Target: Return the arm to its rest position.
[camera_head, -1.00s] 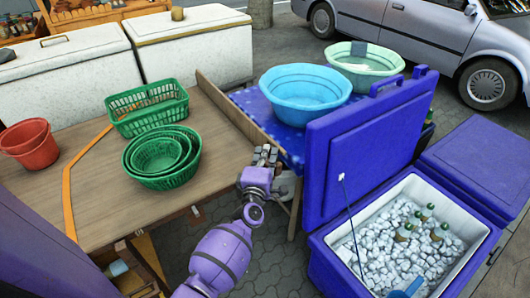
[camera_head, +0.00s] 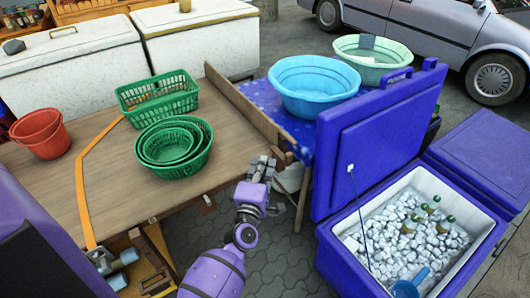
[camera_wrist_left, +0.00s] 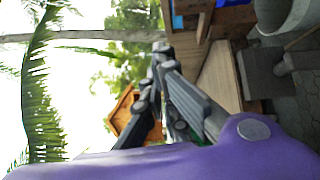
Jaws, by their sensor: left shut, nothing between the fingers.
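My left arm is purple and reaches up from the bottom of the head view. Its grey left gripper (camera_head: 262,166) is past the right edge of the wooden table (camera_head: 105,196), in front of the blue-topped stand (camera_head: 262,97). Its fingers are shut with nothing between them. The left wrist view shows the dark fingers of the left gripper (camera_wrist_left: 160,55) together, with a purple arm link below. My right gripper does not show.
Green baskets (camera_head: 173,145) and a red bucket (camera_head: 40,136) stand on the table. A blue cooler (camera_head: 335,258) of ice is to the right, its upright lid (camera_head: 372,140) near the gripper. Blue (camera_head: 313,88) and pale green (camera_head: 372,62) basins stand behind. Paving between table and cooler is open.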

